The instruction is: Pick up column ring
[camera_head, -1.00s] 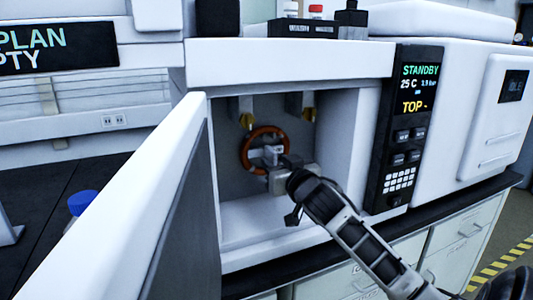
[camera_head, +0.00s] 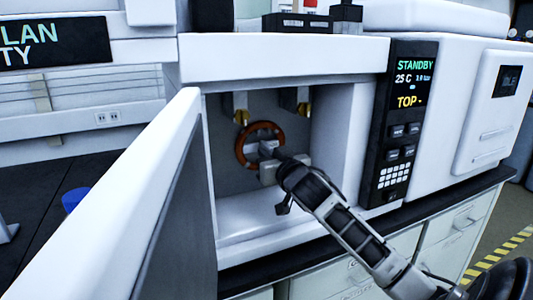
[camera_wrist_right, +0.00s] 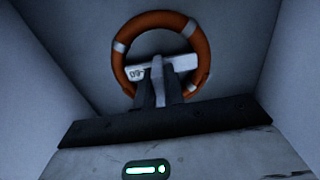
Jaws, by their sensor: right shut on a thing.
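The column ring (camera_head: 241,150) is an orange-brown ring inside the open white oven chamber, near the grey back wall and below two brass fittings. In the right wrist view the ring (camera_wrist_right: 118,66) has pale bands and a white bar (camera_wrist_right: 186,62) across its middle with dark characters, partly readable as "09". My right gripper (camera_head: 268,148) reaches into the chamber in front of the ring. In the wrist view its fingers (camera_wrist_right: 158,70) are closed together at the white bar. The fingers hide part of the bar. My left gripper is not in view.
The oven's open door (camera_head: 120,200) stands at the left of the chamber. A dark control panel (camera_head: 402,125) reading STANDBY is right of the opening. Two brass fittings (camera_head: 242,117) hang above the ring. A blue-capped item (camera_head: 73,199) shows behind the door.

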